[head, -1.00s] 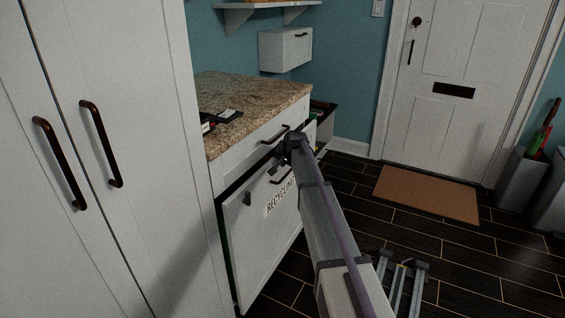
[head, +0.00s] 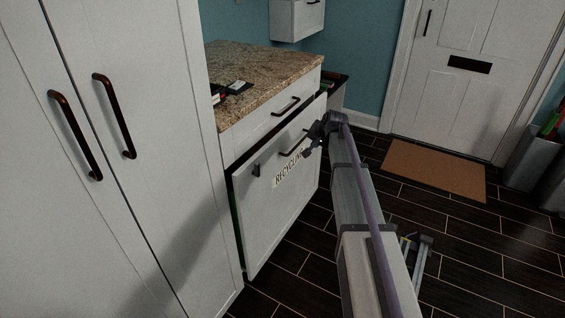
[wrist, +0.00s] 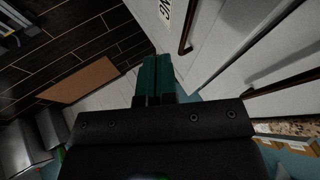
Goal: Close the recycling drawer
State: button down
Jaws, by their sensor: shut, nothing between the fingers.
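The recycling drawer (head: 265,215) is a tall white front with a "RECYCLING" label and a dark bar handle (head: 291,145). It stands out from the cabinet under the granite counter, with a dark gap along its top and left edges. My gripper (head: 309,150) is at the right part of the drawer front, near the handle; I cannot tell whether it touches. In the wrist view, the green fingertips (wrist: 154,70) are together and empty. The drawer front (wrist: 180,12) shows there with the end of its label and its handle, to the right of the fingers.
A shallow closed drawer (head: 285,107) is above. Tall white cupboards (head: 150,200) stand at the left. Another open drawer or bin (head: 335,88) is beyond the counter. A brown doormat (head: 435,170) lies before the white door (head: 470,100). The dark floor right of the drawer is mostly clear.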

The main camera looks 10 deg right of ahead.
jog(key=s+f+m+y+b, duration=0.1)
jog(key=s+f+m+b, duration=0.15)
jog(key=f+b, duration=0.55)
jog(key=m+t+y+b, duration=0.6)
jog(key=m+y, duration=0.5)
jog(key=m, duration=0.5)
send_near(262, 164)
jog(key=shift+g, duration=0.4)
jog(key=x, duration=0.7)
jog(key=shift+w+r+b, duration=0.15)
jog(key=shift+w+b, duration=0.15)
